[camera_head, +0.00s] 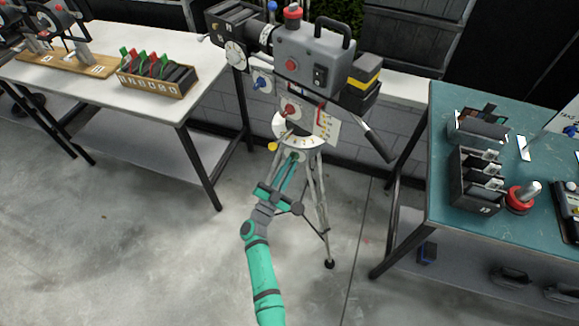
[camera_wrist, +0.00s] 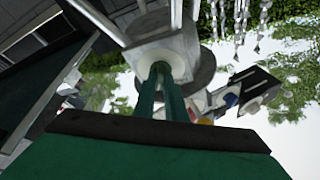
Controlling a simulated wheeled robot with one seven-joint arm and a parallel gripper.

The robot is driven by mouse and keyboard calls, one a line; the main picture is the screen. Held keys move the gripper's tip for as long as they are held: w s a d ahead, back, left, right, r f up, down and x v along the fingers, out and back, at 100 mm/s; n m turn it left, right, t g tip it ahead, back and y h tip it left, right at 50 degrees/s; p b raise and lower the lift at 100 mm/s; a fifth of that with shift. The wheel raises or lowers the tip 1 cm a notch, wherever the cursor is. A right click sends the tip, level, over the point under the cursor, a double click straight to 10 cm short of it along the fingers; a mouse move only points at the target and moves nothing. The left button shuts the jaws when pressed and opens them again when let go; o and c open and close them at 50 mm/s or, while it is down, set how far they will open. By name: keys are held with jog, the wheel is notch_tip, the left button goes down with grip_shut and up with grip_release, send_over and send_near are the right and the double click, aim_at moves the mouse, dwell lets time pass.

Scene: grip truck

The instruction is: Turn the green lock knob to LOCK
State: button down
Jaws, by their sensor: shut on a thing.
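The camera (camera_head: 305,50) sits on a tripod (camera_head: 318,200) in the middle of the head view. My gripper (camera_head: 293,160) reaches up from below to the underside of the tripod head (camera_head: 294,127). Its two green fingers are shut on the green lock knob there, mostly hidden by the fingertips. In the wrist view the fingers (camera_wrist: 165,85) run up to the grey tripod head (camera_wrist: 165,50), with the tips against its underside. The knob's pointer and any LOCK marking cannot be read.
A yellow knob (camera_head: 272,146), a red knob (camera_head: 289,109) and a pan handle (camera_head: 377,143) are close to the tripod head. A white table (camera_head: 100,85) stands left, a teal-topped bench (camera_head: 440,110) right. The floor in front is clear.

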jog(key=shift+m, duration=0.4)
jog(key=c, duration=1.8)
grip_release()
jog(key=v, duration=1.1)
jog(key=shift+a+r, duration=0.1)
jog(key=s+d+r+n+g+y, duration=0.1)
jog(key=s+d+r+n+y, duration=0.1)
jog(key=s, duration=1)
jog(key=s+d+r+n+g+y, duration=0.2)
jog(key=s+d+r+n+y, duration=0.1)
jog(key=s, duration=1)
jog(key=s+d+r+n+g+y, duration=0.1)
jog(key=s+d+r+n+y, duration=0.2)
jog(key=s, duration=1)
notch_tip(320, 180, up, 4)
jog(key=n+y, duration=0.2)
jog(key=n, duration=0.2)
jog(key=shift+d+f, duration=0.2)
